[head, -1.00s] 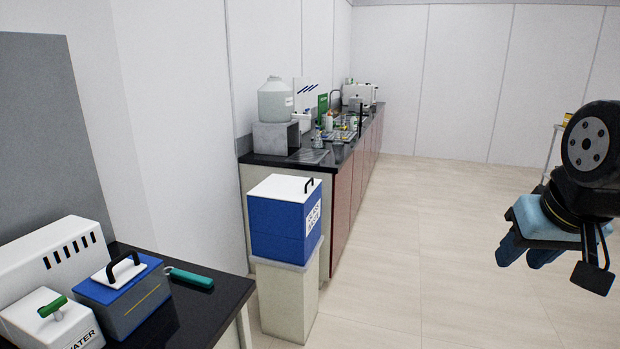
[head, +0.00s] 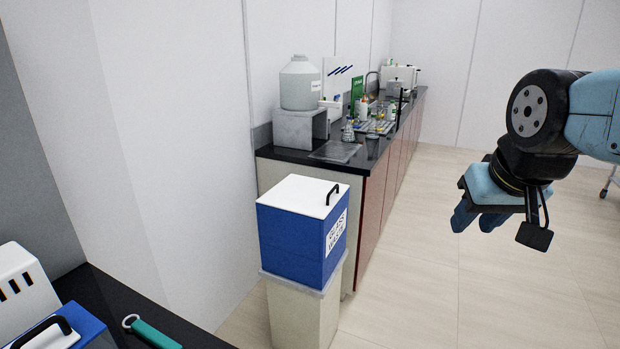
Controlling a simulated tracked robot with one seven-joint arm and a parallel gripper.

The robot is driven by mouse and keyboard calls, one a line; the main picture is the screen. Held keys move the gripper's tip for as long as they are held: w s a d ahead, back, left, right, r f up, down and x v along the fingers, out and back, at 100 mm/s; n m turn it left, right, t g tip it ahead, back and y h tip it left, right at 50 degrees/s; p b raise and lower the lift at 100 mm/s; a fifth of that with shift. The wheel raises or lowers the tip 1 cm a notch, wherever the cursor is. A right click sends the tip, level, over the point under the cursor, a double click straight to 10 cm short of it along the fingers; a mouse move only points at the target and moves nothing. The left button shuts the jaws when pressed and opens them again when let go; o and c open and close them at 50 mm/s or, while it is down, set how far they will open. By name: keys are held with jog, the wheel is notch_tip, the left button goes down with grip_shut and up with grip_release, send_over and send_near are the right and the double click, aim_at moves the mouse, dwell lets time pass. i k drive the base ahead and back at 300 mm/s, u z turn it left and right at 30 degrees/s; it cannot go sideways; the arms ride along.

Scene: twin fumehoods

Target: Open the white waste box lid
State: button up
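The waste box (head: 290,240) is blue with a label reading like "GLASS WASTE" on its right face. Its white lid (head: 296,193) lies flat and shut on top, with a black handle (head: 333,194) near the right edge. The box stands on a pale pedestal (head: 302,312). My gripper (head: 477,222) hangs in the air to the right of the box, well apart from it, with its fingers pointing down. The fingers look empty, but the angle does not show clearly how far apart they are.
A dark bench (head: 97,297) at the lower left holds a blue box with a black handle (head: 42,331) and a green-handled tool (head: 155,335). Behind the waste box, a long counter (head: 276,152) carries a large jug (head: 300,84) and several small items. The floor (head: 425,290) at right is clear.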

aim_at(315, 198)
jog(key=u, duration=0.2)
jog(key=i, duration=1.05)
jog(key=u, duration=0.2)
